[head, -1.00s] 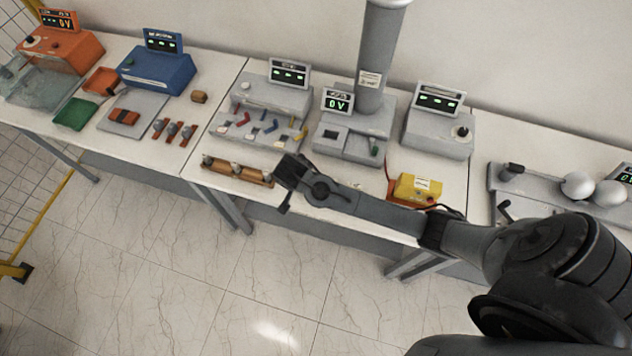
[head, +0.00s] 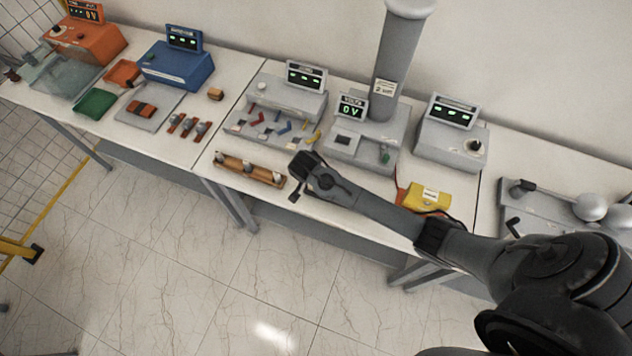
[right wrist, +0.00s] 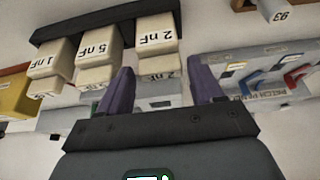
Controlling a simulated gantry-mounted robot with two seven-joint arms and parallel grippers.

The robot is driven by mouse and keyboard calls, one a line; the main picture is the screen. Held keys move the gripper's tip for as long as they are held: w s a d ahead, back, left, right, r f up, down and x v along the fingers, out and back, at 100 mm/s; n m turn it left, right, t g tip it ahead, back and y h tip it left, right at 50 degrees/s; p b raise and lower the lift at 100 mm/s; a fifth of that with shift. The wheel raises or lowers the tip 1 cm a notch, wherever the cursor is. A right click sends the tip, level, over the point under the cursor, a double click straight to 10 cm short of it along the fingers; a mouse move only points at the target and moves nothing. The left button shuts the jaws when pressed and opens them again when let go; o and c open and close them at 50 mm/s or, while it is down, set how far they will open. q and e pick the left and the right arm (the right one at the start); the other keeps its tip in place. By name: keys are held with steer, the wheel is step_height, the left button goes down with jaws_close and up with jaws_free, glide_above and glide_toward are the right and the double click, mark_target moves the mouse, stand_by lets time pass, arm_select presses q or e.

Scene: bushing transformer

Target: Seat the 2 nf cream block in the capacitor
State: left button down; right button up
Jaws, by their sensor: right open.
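In the right wrist view, the cream 2 nF block (right wrist: 157,38) sits in a row with the 5 nF block (right wrist: 98,45) and the 1 nF block (right wrist: 52,62), along a dark rack (right wrist: 95,18). My right gripper (right wrist: 165,88) is open and empty. Its purple fingers point towards the 2 nF block, which lies beyond the tips and looks apart from them. In the head view, my right gripper (head: 300,176) is over the front of the middle table, and the cream blocks are hidden there. I cannot tell for certain which station is the capacitor. My left gripper is out of view.
A grey station with a column and 0 V display (head: 351,106) stands behind my gripper. A patch panel (head: 262,126) is to its left, a brown tray (head: 248,170) beside my gripper, and a yellow box (head: 427,198) to the right near my arm.

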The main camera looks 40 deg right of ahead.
steer(key=shift+x, duration=1.1)
steer(key=shift+c, duration=0.5)
steer(key=shift+c, duration=1.1)
steer(key=c, duration=0.9)
steer(key=shift+o, duration=0.2)
steer(key=shift+r, duration=0.1)
